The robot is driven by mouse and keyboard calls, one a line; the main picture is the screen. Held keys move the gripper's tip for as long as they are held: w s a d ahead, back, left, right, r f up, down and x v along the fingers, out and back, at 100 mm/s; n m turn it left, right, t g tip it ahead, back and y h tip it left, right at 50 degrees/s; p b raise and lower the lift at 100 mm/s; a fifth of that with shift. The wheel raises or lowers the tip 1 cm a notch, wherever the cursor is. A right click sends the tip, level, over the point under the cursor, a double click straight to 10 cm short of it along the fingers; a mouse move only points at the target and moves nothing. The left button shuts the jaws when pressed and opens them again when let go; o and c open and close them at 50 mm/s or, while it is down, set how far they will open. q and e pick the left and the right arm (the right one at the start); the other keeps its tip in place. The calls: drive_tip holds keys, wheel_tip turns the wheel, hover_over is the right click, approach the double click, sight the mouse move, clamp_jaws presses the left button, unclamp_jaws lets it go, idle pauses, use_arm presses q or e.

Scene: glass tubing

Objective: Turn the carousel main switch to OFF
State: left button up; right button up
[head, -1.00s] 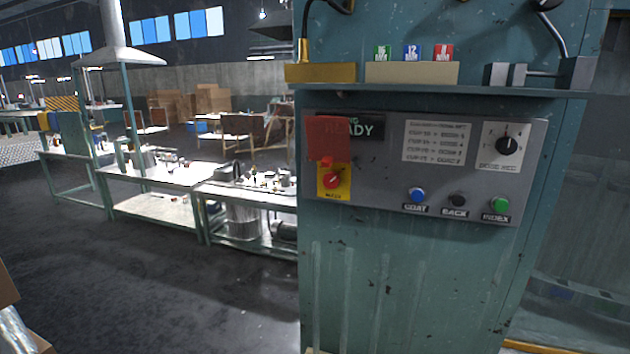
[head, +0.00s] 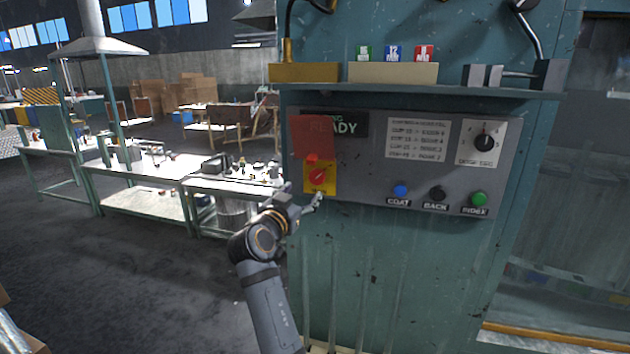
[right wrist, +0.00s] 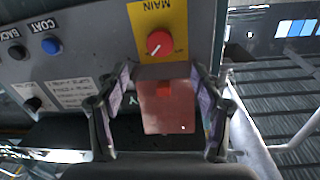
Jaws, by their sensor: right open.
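The main switch is a red round knob (head: 319,176) on a yellow plate at the left of the grey control panel (head: 370,185); its pale mark points up and right. A red flap (head: 312,135) stands raised above it, leaving the knob uncovered. My right gripper (head: 308,203) is just below and left of the yellow plate. In the right wrist view, which is upside down, the knob (right wrist: 160,44) lies beyond the open fingertips (right wrist: 161,78), apart from them. The flap (right wrist: 168,110) shows between the fingers there. My left gripper is out of view.
A blue button (head: 401,190), black button (head: 437,193) and green button (head: 478,199) sit right of the switch, with a black dial (head: 484,143) above. A shelf (head: 420,90) juts out over the panel. Workbenches (head: 140,205) stand at the left.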

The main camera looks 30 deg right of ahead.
sight(316, 179)
drive_tip(key=p+x, duration=0.4)
drive_tip(key=x, duration=0.5)
drive_tip(key=shift+w+d, duration=0.3)
drive_tip(key=shift+w+d+p, duration=0.25)
drive_tip(key=shift+d+p, duration=0.05)
drive_tip(key=shift+f, duration=0.1)
drive_tip(key=c, duration=1.1)
drive_tip(key=shift+c, duration=0.2)
